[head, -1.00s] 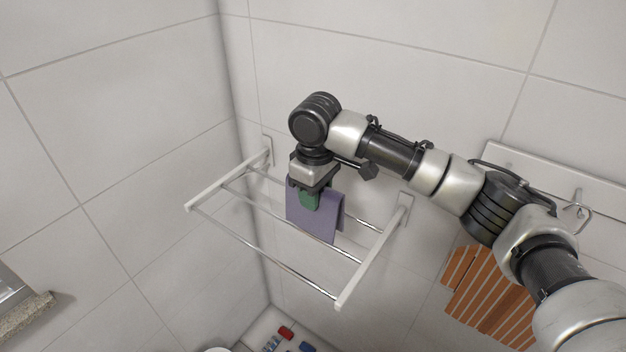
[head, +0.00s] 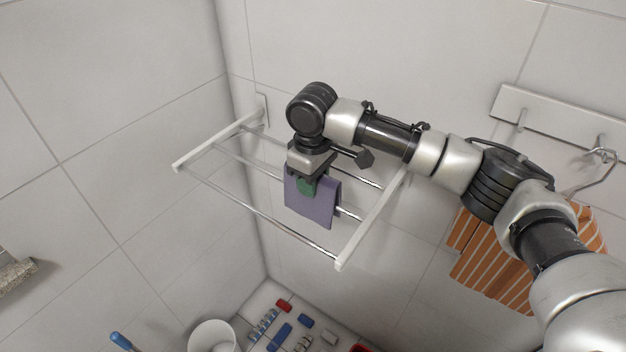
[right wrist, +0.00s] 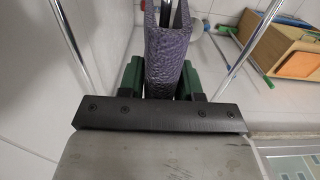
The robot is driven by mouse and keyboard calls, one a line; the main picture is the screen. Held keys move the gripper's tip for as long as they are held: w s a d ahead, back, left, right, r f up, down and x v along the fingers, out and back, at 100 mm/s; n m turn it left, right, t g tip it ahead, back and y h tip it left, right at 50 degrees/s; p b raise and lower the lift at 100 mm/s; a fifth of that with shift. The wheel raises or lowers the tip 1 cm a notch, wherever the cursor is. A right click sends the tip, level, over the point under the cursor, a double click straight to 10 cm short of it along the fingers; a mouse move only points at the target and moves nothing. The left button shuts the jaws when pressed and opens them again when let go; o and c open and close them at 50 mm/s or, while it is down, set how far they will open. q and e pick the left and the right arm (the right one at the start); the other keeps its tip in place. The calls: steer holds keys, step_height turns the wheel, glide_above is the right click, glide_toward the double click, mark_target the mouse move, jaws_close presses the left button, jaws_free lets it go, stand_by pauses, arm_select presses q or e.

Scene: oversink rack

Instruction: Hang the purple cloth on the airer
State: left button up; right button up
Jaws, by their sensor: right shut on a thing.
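The purple cloth (head: 313,206) hangs folded beneath my right gripper (head: 306,186), over the airer. The gripper's green fingers are shut on its upper part. In the right wrist view the cloth (right wrist: 167,60) sits between the green fingers (right wrist: 160,80), with a gap between its two layers and a grey rail in that gap. The white airer (head: 370,222) is fixed to the wall, with several thin metal rails. Its middle rail runs into the cloth on one side and comes out on the other. My left gripper is not in view.
A striped orange cloth (head: 490,262) hangs from a hook rail (head: 560,122) on the right, behind my arm. A white bin (head: 212,337) and small red and blue items (head: 280,335) are below. The airer's left part is clear.

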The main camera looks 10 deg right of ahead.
steer(key=shift+f+b, duration=0.35)
steer(key=shift+f, duration=0.3)
steer(key=shift+f+p, duration=0.15)
steer(key=shift+p, duration=0.15)
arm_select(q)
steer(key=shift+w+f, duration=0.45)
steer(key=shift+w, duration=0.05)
arm_select(e)
steer(key=shift+f, duration=1.7)
steer(key=o, duration=1)
